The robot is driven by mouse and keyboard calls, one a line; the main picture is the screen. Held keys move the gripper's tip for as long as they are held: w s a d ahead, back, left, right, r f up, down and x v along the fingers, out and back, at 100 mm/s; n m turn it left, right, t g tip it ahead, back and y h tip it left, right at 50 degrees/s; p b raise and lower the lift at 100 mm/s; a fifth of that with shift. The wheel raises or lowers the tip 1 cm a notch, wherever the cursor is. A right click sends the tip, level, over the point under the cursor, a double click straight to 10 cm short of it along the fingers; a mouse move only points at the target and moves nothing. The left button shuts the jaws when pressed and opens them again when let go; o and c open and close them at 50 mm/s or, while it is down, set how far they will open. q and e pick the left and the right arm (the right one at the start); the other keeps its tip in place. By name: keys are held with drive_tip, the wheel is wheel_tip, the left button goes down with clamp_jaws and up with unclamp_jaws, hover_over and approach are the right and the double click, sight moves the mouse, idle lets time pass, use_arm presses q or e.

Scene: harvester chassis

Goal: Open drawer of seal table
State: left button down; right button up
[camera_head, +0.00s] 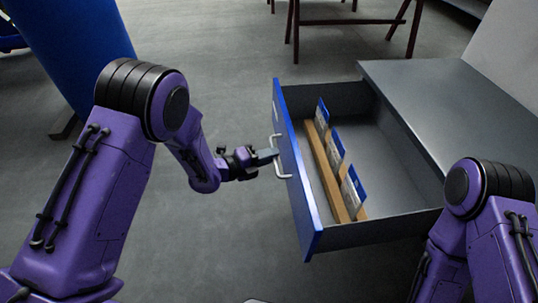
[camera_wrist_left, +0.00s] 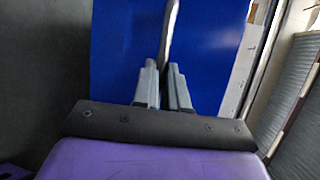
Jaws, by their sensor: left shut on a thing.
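The drawer (camera_head: 297,178) of the seal table (camera_head: 440,95) is pulled well out in the head view. Its front is blue with a pale bar handle (camera_head: 281,157). My left gripper (camera_head: 270,155) is shut on the handle from the left side. In the left wrist view, the fingers (camera_wrist_left: 163,88) close around the light handle bar (camera_wrist_left: 168,35) in front of the blue drawer front (camera_wrist_left: 115,45). My right arm shows at the right edge of the head view, but its gripper is out of view.
Inside the drawer a wooden strip (camera_head: 322,172) holds several blue and white cards (camera_head: 336,146). A large blue cylinder-like body (camera_head: 70,40) stands at the upper left. Dark red stands (camera_head: 350,21) are at the back. The floor left of the drawer is clear.

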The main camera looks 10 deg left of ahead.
use_arm(q)
drive_tip(key=shift+a, duration=0.1)
drive_tip(key=c, duration=1.2)
unclamp_jaws()
drive_tip(key=shift+o, duration=0.2)
drive_tip(key=p+v, duration=0.1)
drive_tip(key=v, duration=0.9)
drive_tip(key=shift+a, duration=0.2)
drive_tip(key=shift+s+r, duration=0.15)
